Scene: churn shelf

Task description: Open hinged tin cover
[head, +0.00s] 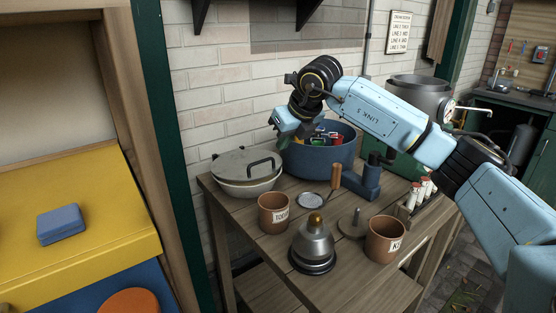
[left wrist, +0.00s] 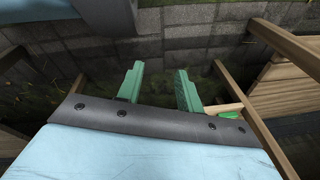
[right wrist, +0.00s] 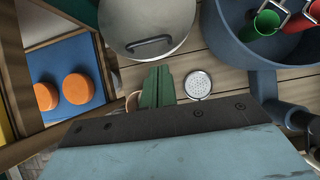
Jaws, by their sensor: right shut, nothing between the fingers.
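A round pale tin (head: 249,187) stands at the back left of the wooden table. Its grey cover (head: 232,164) lies over it and carries a dark bar handle (head: 262,163); no hinge can be made out. The cover also shows at the top of the right wrist view (right wrist: 170,22), with the handle (right wrist: 150,43). My right gripper (head: 284,143) is above the table, near the cover's right side, apart from the handle as far as I can tell. Its fingers (right wrist: 157,72) are together and empty. My left gripper (left wrist: 160,82) is open and empty over the ground, outside the head view.
A blue tub (head: 320,160) with coloured items stands right of the tin. A strainer disc (head: 311,200), brown pots (head: 273,213) (head: 384,240) and a metal bell shape (head: 313,245) crowd the table. A small blue box (head: 60,223) sits on the yellow surface (head: 110,235) at left.

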